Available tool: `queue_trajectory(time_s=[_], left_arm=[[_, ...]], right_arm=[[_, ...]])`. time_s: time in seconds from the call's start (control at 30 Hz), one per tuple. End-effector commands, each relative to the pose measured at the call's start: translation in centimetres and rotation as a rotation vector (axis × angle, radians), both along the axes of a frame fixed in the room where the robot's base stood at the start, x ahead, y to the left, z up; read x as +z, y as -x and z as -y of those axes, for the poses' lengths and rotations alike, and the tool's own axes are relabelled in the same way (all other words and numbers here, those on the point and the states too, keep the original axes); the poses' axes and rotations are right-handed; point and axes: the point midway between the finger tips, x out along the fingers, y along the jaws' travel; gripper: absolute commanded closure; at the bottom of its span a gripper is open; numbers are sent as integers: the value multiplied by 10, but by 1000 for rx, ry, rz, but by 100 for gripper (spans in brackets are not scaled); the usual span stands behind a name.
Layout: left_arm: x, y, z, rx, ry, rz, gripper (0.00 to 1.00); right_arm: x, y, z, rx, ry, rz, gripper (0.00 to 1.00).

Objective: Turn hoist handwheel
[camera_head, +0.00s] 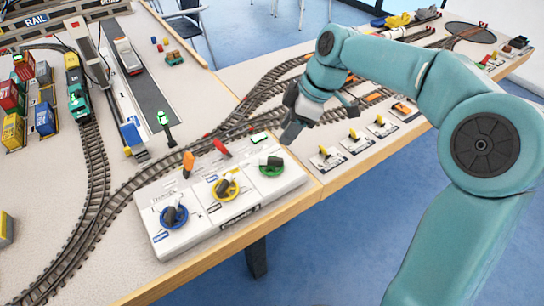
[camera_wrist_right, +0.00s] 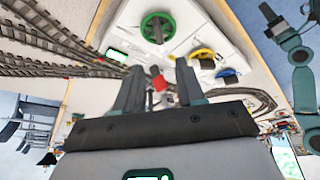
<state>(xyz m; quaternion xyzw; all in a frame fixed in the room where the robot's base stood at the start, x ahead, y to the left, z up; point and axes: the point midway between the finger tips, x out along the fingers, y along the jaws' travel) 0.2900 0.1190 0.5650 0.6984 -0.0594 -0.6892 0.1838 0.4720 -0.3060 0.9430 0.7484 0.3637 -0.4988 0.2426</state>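A white crane control panel (camera_head: 215,226) lies at the table's front edge. It carries a blue handwheel (camera_head: 174,216), a yellow handwheel (camera_head: 226,188) and a green handwheel (camera_head: 271,167), each with a dark knob; I cannot read which is labelled hoist. My right gripper (camera_head: 318,118) is above and behind the green end, apart from the wheels. In the wrist view the right gripper (camera_wrist_right: 159,66) has its fingers apart with nothing between them; the green handwheel (camera_wrist_right: 157,27) shows beyond the tips. A dark shape at the end of my left arm, perhaps the left gripper (camera_wrist_right: 268,13), is too small to judge.
An orange lever (camera_head: 188,162) and a red lever (camera_head: 222,147) stand along the panel's back. Tracks (camera_head: 100,215) curve close behind it. Small switch plates (camera_head: 355,140) lie to the right. Containers and a green-yellow locomotive (camera_head: 76,90) are at the left.

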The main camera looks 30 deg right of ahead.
Motion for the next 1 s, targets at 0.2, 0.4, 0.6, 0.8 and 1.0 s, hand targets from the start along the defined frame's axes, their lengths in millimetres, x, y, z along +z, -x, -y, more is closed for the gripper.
queue_trajectory(time_s=[0.2,0.4,0.6,0.8,1.0], left_arm=[[-10,0,0,0,0,0,57],[-14,0,0,0,0,0,57],[-15,0,0,0,0,0,57],[-15,0,0,0,0,0,57],[-15,0,0,0,0,0,57]], right_arm=[[-52,-12,-17,3,0,-5,62],[-82,-21,-27,2,0,-2,62],[-94,-24,-31,1,0,-1,62],[-94,-24,-31,1,1,0,62],[-94,-24,-31,1,0,-1,100]])
